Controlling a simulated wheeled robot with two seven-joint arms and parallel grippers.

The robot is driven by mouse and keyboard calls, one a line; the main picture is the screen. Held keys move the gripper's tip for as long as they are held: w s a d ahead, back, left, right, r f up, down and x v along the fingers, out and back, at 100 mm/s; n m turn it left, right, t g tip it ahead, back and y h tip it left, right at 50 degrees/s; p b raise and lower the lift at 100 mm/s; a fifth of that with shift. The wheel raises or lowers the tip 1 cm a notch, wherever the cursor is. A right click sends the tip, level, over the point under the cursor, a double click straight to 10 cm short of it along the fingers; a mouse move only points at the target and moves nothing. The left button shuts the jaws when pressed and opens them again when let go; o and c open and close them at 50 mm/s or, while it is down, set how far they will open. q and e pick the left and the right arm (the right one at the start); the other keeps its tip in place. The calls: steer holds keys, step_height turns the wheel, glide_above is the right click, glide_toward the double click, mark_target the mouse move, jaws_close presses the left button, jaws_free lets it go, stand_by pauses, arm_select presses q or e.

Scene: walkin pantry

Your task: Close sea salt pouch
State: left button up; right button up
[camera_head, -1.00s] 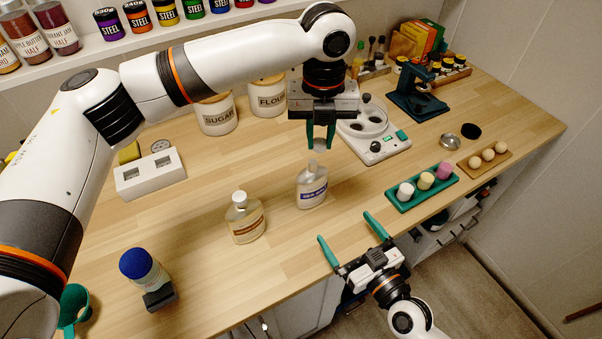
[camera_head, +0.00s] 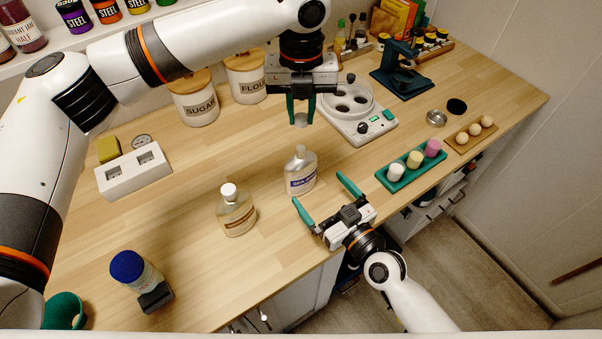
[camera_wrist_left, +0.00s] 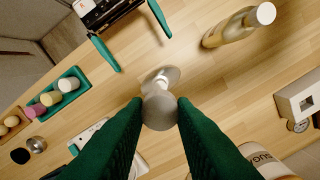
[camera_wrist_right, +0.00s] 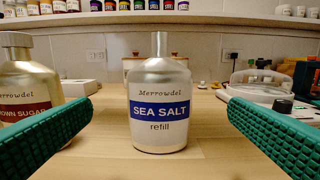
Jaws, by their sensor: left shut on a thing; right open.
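The sea salt pouch (camera_head: 300,176) stands upright on the counter, its blue label facing me in the right wrist view (camera_wrist_right: 160,110). Its narrow neck shows no cap. My left gripper (camera_head: 302,120) is shut on a small grey cap (camera_head: 301,120), held above and slightly behind the pouch; the cap (camera_wrist_left: 159,110) also shows between the fingers in the left wrist view, with the pouch beneath it. My right gripper (camera_head: 322,192) is open at the counter's front edge, its fingers spread toward the pouch but not touching it.
A brown sugar pouch (camera_head: 236,210) with a white cap stands left of the sea salt. A green tray (camera_head: 405,178) with small jars lies to the right. A white device (camera_head: 358,115) stands behind. A blue-lidded jar (camera_head: 135,270) is at the front left.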

steer(key=x, duration=0.8)
steer(key=shift+w+a, duration=0.2)
steer(key=shift+w, duration=0.05)
steer(key=shift+c, duration=0.2)
steer(key=c, duration=1.4)
arm_select(q)
glide_above(301, 147)
steer(key=shift+f, duration=2.55)
steer(key=shift+f, duration=0.85)
steer(key=shift+f, duration=0.55)
